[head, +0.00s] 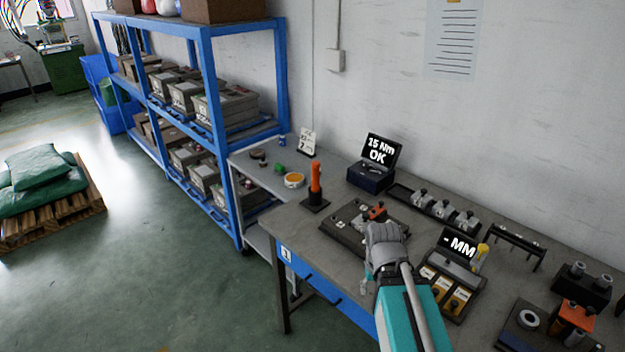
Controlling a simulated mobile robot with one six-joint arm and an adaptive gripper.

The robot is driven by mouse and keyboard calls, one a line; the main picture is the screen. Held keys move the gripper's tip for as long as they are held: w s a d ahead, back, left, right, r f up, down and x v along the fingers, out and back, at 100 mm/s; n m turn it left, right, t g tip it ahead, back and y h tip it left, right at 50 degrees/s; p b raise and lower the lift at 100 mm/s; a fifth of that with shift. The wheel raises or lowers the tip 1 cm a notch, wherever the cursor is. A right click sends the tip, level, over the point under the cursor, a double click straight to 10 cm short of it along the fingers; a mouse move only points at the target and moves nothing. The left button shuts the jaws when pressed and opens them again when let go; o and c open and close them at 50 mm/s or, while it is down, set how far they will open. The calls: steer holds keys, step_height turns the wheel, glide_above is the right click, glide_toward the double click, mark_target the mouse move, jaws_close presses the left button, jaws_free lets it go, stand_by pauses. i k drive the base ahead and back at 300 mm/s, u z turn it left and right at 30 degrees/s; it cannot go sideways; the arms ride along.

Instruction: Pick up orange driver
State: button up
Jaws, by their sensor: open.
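The orange driver (315,177) stands upright in a small black holder (315,204) near the left end of the grey workbench (272,222). My gripper (378,258) is a grey hand at the end of my teal and grey arm, to the right of the driver and nearer to me. It is apart from the driver and open. It appears over the front right of a dark fixture plate (343,239) and hides part of it. A small orange part (376,211) shows just behind the gripper.
A display reading "15 Nm OK" (378,150) stands behind the driver. A "- MM" display (459,245), a tray of metal parts (433,206) and orange-topped tooling (577,316) lie to the right. A blue shelf (212,100) and side table (262,181) stand left.

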mark_target(315, 164)
steer(key=i, duration=0.85)
steer(key=z, duration=0.05)
